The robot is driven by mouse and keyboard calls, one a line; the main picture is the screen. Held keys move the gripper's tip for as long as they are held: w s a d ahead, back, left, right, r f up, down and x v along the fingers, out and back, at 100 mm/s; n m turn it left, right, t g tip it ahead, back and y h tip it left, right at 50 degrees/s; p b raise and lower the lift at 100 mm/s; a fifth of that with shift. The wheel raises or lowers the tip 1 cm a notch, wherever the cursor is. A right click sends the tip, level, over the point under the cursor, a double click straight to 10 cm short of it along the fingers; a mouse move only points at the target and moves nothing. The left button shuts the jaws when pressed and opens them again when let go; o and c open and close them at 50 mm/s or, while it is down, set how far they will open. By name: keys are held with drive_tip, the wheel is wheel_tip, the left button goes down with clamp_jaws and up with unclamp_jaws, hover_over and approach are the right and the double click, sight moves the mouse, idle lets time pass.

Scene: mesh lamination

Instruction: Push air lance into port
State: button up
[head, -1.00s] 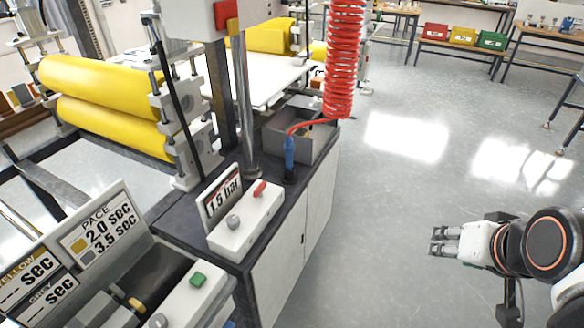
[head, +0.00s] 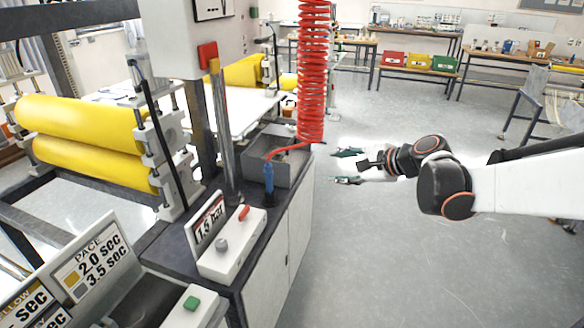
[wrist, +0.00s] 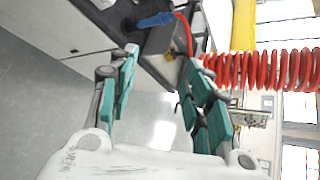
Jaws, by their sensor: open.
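The blue air lance (head: 268,175) stands upright on the dark top of the cabinet in the head view, with a red coiled hose (head: 312,75) running to its upper end. In the wrist view the lance (wrist: 155,20) shows near the top, beyond the fingers. My gripper (head: 346,167) is open and empty, to the right of the cabinet and apart from the lance. Its two green-padded fingers (wrist: 157,97) are spread wide in the wrist view. Which opening is the port, I cannot tell; the lance's lower tip is hard to make out.
A grey open bin (head: 293,172) sits behind the lance. A white control box (head: 232,245) with a red lever and a "1.5 bar" sign (head: 207,222) stands in front. A metal post (head: 222,130) rises to the left. The floor right of the cabinet is clear.

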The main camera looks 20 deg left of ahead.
drive_tip(key=w+a+f+m+y, duration=0.3)
drive_tip(key=w+a+f+m, duration=0.1)
drive_tip(key=w+a+f, duration=0.25)
drive_tip(key=m+y+p, duration=0.1)
drive_tip(key=m+y, duration=0.3)
drive_tip(key=m, duration=0.1)
approach(271, 169)
drive_tip(key=b+x, duration=0.3)
drive_tip(key=x, duration=0.8)
drive_tip(key=shift+w+a, duration=0.1)
clamp_jaws()
